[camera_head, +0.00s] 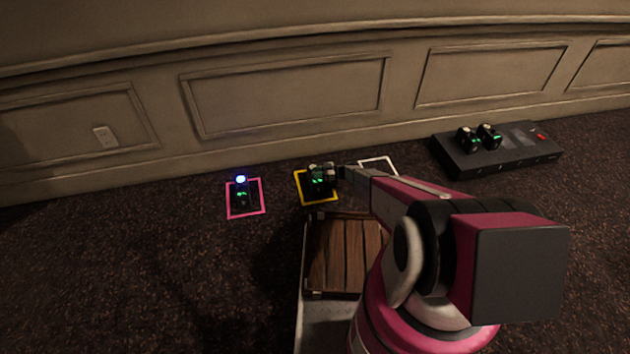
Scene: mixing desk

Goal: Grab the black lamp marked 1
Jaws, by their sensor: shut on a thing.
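A small black lamp (321,180) with green marks stands at the yellow square outline (318,201) on the dark carpet. My gripper (335,172) reaches it from the right and is shut on it; the fingers are small and partly hidden. Another black lamp (242,193), with a lit blue-white top and green marks, stands inside the pink square outline (246,214). Two more black lamps with green marks, a left one (468,139) and a right one (489,136), sit on the black console (500,158). The numbers on the lamps are too small to read.
A white square outline (378,160) lies right of the yellow one, partly behind my arm. A wooden-slatted top (343,255) lies in front of the yellow outline. The panelled wall (285,98) runs along the back. The carpet at left is clear.

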